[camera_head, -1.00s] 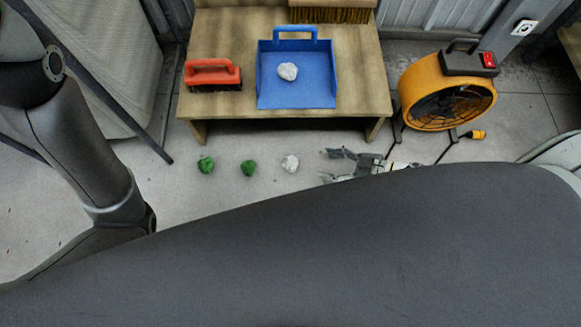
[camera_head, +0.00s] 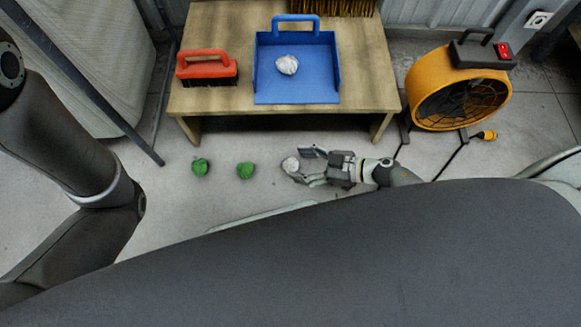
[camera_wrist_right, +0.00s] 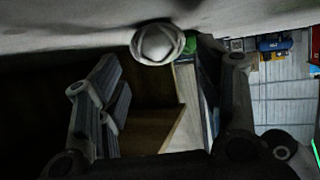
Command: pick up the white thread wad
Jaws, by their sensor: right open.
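A white thread wad (camera_head: 290,165) lies on the floor in front of the low table, at the right end of a row with two green wads. My right gripper (camera_head: 301,164) is open and low by the floor, coming from the right, with its fingertips at the wad. In the right wrist view the white wad (camera_wrist_right: 157,43) shows just past the open fingers, near the gap between them; I cannot tell whether they touch it. A second white wad (camera_head: 287,65) lies in the blue dustpan. My left arm is at the left; its gripper is out of view.
Two green wads (camera_head: 245,171) (camera_head: 200,167) lie on the floor to the left. The wooden table (camera_head: 215,103) holds the blue dustpan (camera_head: 295,97) and a red brush (camera_head: 206,68). An orange fan (camera_head: 460,92) with a cable stands at the right.

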